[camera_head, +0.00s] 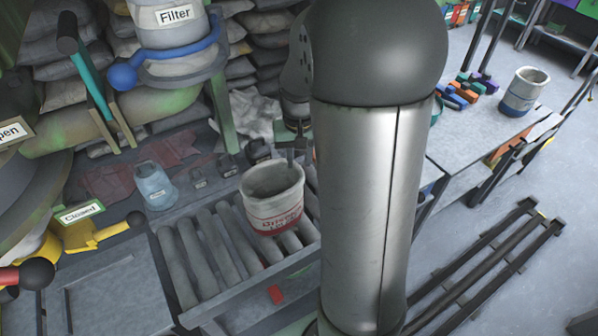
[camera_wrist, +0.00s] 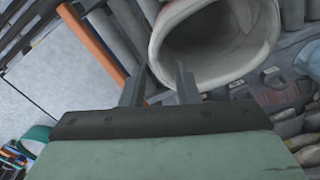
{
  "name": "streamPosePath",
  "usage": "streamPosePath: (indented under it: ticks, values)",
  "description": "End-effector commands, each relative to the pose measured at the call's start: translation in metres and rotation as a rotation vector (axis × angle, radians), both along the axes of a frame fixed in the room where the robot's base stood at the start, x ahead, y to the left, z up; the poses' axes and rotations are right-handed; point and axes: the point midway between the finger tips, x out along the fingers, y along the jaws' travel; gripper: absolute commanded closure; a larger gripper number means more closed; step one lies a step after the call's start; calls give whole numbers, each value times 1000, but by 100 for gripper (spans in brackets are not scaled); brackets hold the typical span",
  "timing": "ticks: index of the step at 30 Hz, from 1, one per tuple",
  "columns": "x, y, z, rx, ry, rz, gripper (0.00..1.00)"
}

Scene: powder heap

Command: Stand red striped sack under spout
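The red striped sack (camera_head: 273,212) stands upright and open-topped on the roller conveyor, pale with a dark red band and lettering low on its side. Its round open mouth (camera_wrist: 222,50) fills the upper middle of the wrist view. My gripper (camera_wrist: 161,78) is open, its two dark fingers apart and pointing at the near rim. The rim lies across the gap between the fingers; I cannot tell whether they touch it. In the head view, my gripper (camera_head: 294,150) is just behind the sack's top rim, partly hidden by my arm. I cannot clearly make out the spout.
Rollers (camera_head: 205,245) run either side of the sack. A light blue container (camera_head: 155,185) stands to its left. The Filter unit (camera_head: 172,25), a yellow lever (camera_head: 95,235) and a green pipe (camera_head: 150,108) are at left. A blue-banded sack (camera_head: 523,92) stands on the right table.

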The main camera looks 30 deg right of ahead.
Motion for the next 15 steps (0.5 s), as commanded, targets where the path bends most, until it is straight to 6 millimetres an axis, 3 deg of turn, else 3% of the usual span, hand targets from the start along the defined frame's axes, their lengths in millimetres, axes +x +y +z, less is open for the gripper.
streamPosePath:
  ticks: [3, 8, 11, 15]
  values:
    - [1, 0, 18, -1, -3, 0, 72]
    - [-4, 5, 31, 2, -3, 11, 72]
    - [-24, 31, 41, 10, -13, 67, 72]
    - [-81, 83, 47, 18, -28, 205, 72]
